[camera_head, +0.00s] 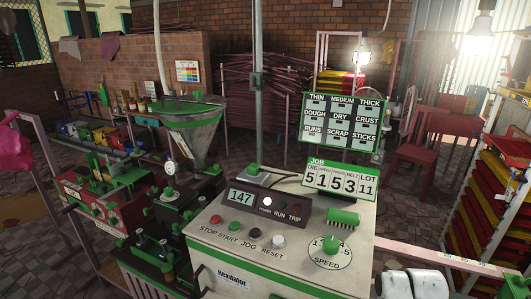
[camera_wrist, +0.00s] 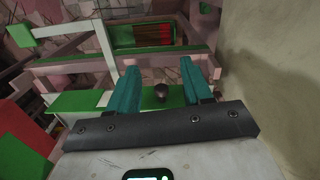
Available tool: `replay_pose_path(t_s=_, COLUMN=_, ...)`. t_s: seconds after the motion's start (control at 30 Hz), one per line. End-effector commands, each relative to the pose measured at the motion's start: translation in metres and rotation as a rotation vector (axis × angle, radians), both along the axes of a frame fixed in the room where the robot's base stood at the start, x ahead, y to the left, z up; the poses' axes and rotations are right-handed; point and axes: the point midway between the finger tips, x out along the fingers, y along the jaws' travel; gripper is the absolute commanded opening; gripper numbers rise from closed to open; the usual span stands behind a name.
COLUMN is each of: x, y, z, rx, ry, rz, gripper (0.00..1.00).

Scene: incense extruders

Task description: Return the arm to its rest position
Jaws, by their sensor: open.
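My gripper (camera_wrist: 162,80) shows in the wrist view as two teal fingers on a dark bar. The fingers stand well apart, with nothing held between them. A small dark round knob (camera_wrist: 161,92) on a green surface shows beyond them, in the gap; I cannot tell its distance. My gripper does not show in the head view. There, a pale control box (camera_head: 290,262) marked Hexdator fills the lower middle, with a 147 display (camera_head: 240,197), several buttons and a green speed knob (camera_head: 331,244).
A green-rimmed hopper (camera_head: 190,125) stands left of the box. A job counter (camera_head: 340,180) and a word board (camera_head: 342,118) rise behind it. A rack (camera_head: 500,200) stands at right, near a red chair (camera_head: 430,140).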

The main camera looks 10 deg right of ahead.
Motion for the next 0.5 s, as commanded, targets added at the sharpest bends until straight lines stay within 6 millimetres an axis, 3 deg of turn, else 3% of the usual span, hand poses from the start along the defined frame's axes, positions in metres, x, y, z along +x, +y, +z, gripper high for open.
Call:
replay_pose_path(t_s=0.03, x=-0.020, y=0.013, z=-0.009, rx=-0.007, ry=-0.002, rz=0.035, gripper=0.50)
replay_pose_path(t_s=0.23, x=-0.086, y=0.054, z=-0.019, rx=-0.029, ry=-0.028, rz=0.162, gripper=0.50)
replay_pose_path(t_s=0.5, x=-0.181, y=0.103, z=-0.002, rx=-0.036, ry=-0.070, rz=0.337, gripper=0.50)
